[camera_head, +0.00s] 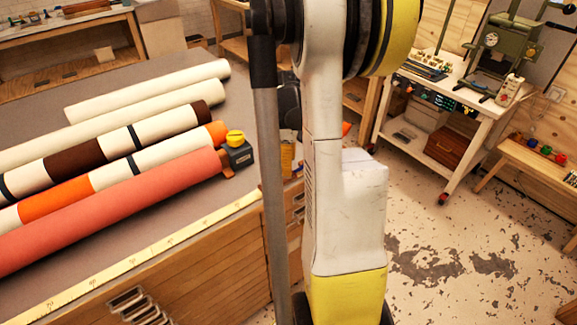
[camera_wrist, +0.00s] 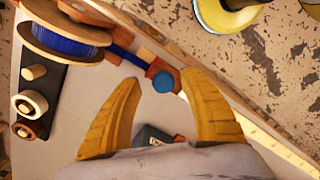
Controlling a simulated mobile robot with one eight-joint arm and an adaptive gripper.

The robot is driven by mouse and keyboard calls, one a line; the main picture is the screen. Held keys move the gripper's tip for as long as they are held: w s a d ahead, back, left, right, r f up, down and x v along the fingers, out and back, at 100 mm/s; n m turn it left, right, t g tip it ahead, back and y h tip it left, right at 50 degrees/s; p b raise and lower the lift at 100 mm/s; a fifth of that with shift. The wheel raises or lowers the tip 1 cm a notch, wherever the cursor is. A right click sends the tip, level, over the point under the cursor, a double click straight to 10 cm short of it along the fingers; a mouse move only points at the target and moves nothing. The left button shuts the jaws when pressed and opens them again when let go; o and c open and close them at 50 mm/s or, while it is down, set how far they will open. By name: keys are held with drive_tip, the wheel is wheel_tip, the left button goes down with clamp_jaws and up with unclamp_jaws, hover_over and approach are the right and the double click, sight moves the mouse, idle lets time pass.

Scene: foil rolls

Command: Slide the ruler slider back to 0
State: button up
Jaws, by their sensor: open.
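The pale yellow ruler (camera_head: 150,250) runs along the table's front edge in the head view. A strip of it shows at the right in the wrist view (camera_wrist: 283,147). A red-orange block with a round blue knob (camera_wrist: 163,82), which looks like the slider, sits by the table edge in the wrist view. My arm seems to hide it in the head view. My gripper (camera_wrist: 160,77) is open and empty, its yellow fingertips appearing on either side of the block. I cannot tell the height gap or the slider's reading. My gripper is hidden in the head view.
Several rolls, including a salmon one (camera_head: 110,212), lie on the grey table (camera_head: 60,85). A yellow-and-dark device (camera_head: 237,151) stands by their right ends. In the wrist view, a blue spool (camera_wrist: 62,42) and a dark peg holder (camera_wrist: 42,85) stand at left.

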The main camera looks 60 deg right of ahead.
wheel_tip(320, 180, up, 11)
drive_tip(key=shift+f, duration=0.1)
idle(0.6)
